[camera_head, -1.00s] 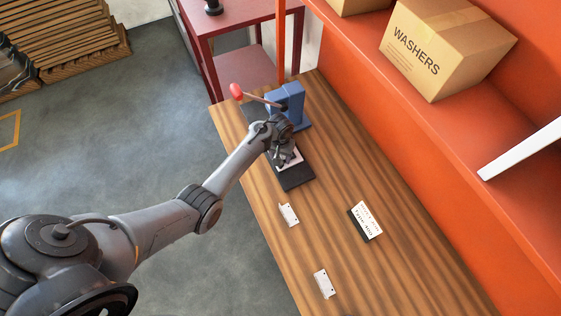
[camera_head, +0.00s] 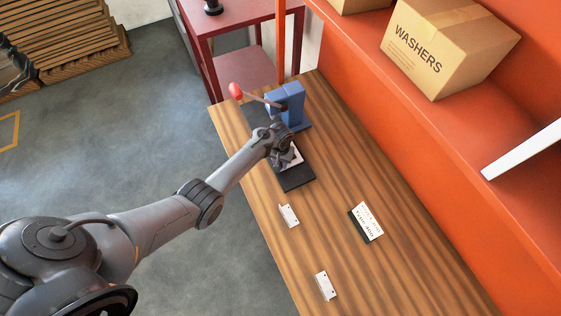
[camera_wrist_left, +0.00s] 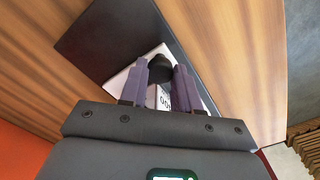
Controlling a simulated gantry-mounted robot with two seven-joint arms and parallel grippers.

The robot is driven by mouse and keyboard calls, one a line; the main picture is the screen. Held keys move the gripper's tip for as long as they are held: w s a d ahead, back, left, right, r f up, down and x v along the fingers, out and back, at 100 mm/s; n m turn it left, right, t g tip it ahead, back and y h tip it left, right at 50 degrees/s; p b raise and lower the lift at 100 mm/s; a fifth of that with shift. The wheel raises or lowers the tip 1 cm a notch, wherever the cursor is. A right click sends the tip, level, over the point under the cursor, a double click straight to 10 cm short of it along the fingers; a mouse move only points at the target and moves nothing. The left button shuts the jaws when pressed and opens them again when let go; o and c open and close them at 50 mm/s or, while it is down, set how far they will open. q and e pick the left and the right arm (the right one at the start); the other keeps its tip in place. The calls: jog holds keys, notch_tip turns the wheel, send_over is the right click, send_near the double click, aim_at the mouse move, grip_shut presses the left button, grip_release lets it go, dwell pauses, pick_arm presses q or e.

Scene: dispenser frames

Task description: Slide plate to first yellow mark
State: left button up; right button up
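The white plate (camera_head: 293,161) lies on a long black base (camera_head: 297,180) on the wooden table; it also shows in the left wrist view (camera_wrist_left: 120,81), with some black print and an upright black knob (camera_wrist_left: 160,68). My left gripper (camera_head: 285,156) is low over the plate. In the wrist view its two purple fingers (camera_wrist_left: 161,75) stand on either side of the knob and appear closed against it. The fingers and the gripper body hide part of the plate. I see no yellow mark in either view. My right gripper is not in view.
A blue press (camera_head: 288,104) with a red-knobbed lever (camera_head: 236,91) stands at the base's far end. Two small white pieces (camera_head: 289,215) (camera_head: 325,286) and a printed card (camera_head: 368,221) lie nearer on the table. An orange shelf (camera_head: 440,135) with a washers box (camera_head: 449,45) borders the right.

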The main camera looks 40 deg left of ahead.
pick_arm(q)
grip_shut()
jog(key=shift+w+a+f, duration=0.1)
jog(key=shift+a+f, duration=0.05)
jog(key=shift+a, duration=0.1)
jog(key=w+a+b, duration=0.1)
jog(key=a+b, duration=0.1)
jog(key=w+a+b, duration=0.1)
jog(key=a+b, duration=0.1)
jog(key=a, duration=0.1)
jog(key=w+a+b, duration=0.1)
jog(key=a+b, duration=0.1)
jog(key=a, duration=0.1)
jog(key=shift+w+f, duration=0.1)
jog(key=shift+w, duration=0.2)
jog(key=shift+w+a, duration=0.15)
jog(key=shift+a, duration=0.15)
jog(key=shift+r, duration=0.2)
jog(key=o, duration=0.7)
grip_release()
jog(key=shift+r, duration=0.1)
